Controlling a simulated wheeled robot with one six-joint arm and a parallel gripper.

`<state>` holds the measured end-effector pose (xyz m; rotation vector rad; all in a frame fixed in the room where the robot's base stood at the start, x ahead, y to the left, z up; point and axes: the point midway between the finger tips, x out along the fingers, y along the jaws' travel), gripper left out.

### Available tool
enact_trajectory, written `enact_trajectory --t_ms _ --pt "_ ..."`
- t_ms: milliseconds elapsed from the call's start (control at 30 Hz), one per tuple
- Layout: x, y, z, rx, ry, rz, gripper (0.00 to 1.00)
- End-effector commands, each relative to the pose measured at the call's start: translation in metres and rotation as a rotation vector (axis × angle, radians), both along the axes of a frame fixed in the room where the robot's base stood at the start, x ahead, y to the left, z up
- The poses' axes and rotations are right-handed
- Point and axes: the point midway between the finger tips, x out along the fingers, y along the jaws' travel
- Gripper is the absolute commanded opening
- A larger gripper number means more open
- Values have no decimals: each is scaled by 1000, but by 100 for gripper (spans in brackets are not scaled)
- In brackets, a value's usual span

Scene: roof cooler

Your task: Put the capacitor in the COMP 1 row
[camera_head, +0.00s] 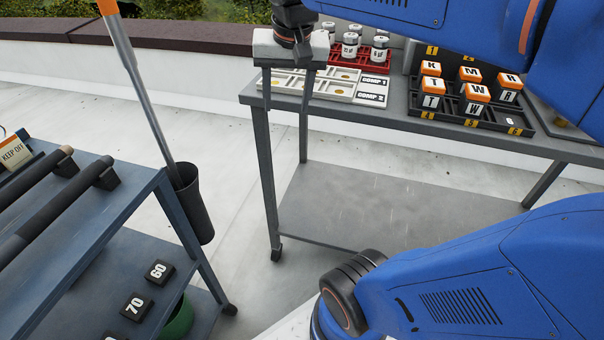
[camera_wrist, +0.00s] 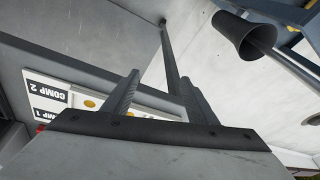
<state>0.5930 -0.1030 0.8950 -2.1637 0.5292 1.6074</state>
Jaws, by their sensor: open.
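Several white, labelled cylinders (camera_head: 350,46), which look like the capacitors, stand in a red rack (camera_head: 372,67) at the back of the grey table. In front of it lies a white tray with two rows, marked by the COMP 1 label (camera_head: 374,81) and the COMP 2 label (camera_head: 370,97). Gold discs show in some compartments. My gripper (camera_head: 284,105) points down at the table's left end, fingers apart and empty, partly in front of the tray. In the wrist view, the fingers (camera_wrist: 160,78) have nothing between them, and the COMP 2 label (camera_wrist: 48,91) is at left.
A black rack (camera_head: 480,118) with orange-topped blocks stands right of the tray on the grey table (camera_head: 420,131). A blue-grey cart (camera_head: 110,205) with dark bars is at left, and a black cup (camera_head: 192,205) holding a pole hangs from it. Floor shows between them.

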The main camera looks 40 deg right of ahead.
Motion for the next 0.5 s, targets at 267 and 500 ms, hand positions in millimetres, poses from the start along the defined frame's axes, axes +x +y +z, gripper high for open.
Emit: enact_trajectory --t_ms 267,500 --pt "-71 24 -85 -72 -76 356 52" --pt "-100 32 -128 -119 -113 522 52"
